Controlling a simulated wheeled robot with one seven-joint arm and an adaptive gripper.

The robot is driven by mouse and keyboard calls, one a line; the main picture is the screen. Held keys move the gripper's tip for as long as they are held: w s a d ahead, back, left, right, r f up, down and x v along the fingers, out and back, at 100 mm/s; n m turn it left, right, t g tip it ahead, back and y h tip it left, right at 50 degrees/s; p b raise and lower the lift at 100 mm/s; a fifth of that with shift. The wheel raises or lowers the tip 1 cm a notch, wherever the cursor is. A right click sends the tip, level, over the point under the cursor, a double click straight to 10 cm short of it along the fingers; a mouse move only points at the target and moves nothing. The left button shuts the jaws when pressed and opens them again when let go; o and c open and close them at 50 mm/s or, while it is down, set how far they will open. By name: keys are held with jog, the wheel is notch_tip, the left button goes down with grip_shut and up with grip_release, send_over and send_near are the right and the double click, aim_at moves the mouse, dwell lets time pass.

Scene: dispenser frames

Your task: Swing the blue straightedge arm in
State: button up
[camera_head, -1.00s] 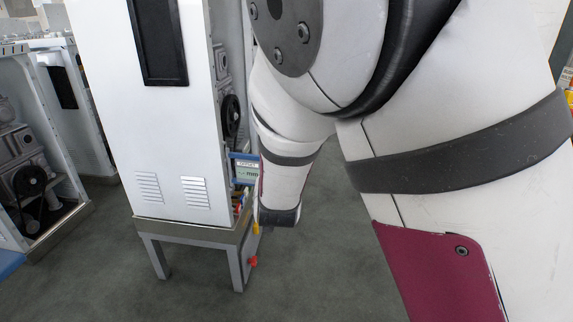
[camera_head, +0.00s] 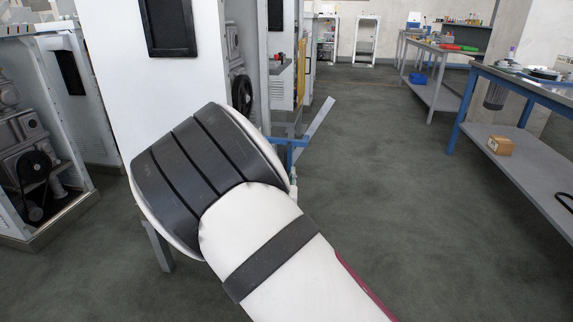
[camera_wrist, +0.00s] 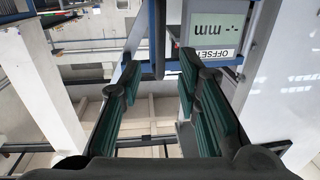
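In the head view, a blue bracket arm (camera_head: 290,142) with a long grey straightedge (camera_head: 318,118) sticks out to the right of the white dispenser cabinet (camera_head: 120,75). My forearm covers part of the cabinet's front and hides my gripper there. In the wrist view, my gripper (camera_wrist: 152,88) is open, its two green-padded fingers well apart. A dark rounded bar (camera_wrist: 159,40) ends near the gap between the fingertips; I cannot tell whether it lies between them. Blue frame parts (camera_wrist: 130,58) and the OFFSET display (camera_wrist: 214,35) are close beyond the fingers.
Another open machine frame (camera_head: 30,140) stands at the left. A workbench (camera_head: 525,90) with a lower shelf holding a small cardboard box (camera_head: 500,145) stands at the right. Further benches are at the back. The floor (camera_head: 400,180) between is clear.

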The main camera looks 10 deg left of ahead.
jog(key=w, duration=0.2)
jog(key=w+b, duration=0.1)
jog(key=w, duration=0.4)
jog(key=shift+w+a, duration=0.25)
jog(key=shift+a, duration=0.05)
grip_shut()
